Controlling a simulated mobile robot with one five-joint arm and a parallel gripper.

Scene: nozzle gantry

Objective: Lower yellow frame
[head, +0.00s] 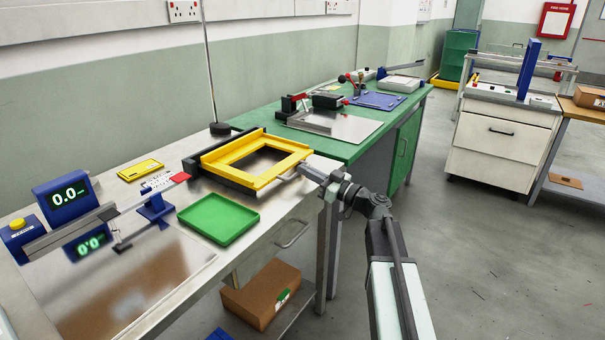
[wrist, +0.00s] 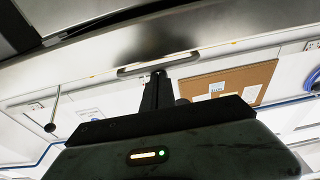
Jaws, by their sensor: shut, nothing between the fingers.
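The yellow frame (head: 233,148) is in the head view, on the metal-topped bench with a black base (head: 205,172) along its left side. It looks close to level, but I cannot tell whether it rests on the bench or is held slightly up. My gripper (head: 299,172) is at the right front edge of the frame; whether it touches is unclear. In the wrist view my shut, empty dark fingers (wrist: 158,76) point at a grey surface with a long slot or handle (wrist: 158,64). No yellow shows there.
A green tray (head: 218,219) lies in front of the frame. A blue scale display (head: 67,193) and a blue stand (head: 155,208) are to the left. A green bench (head: 345,151) with fixtures stands behind. A cardboard box (head: 262,296) sits below.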

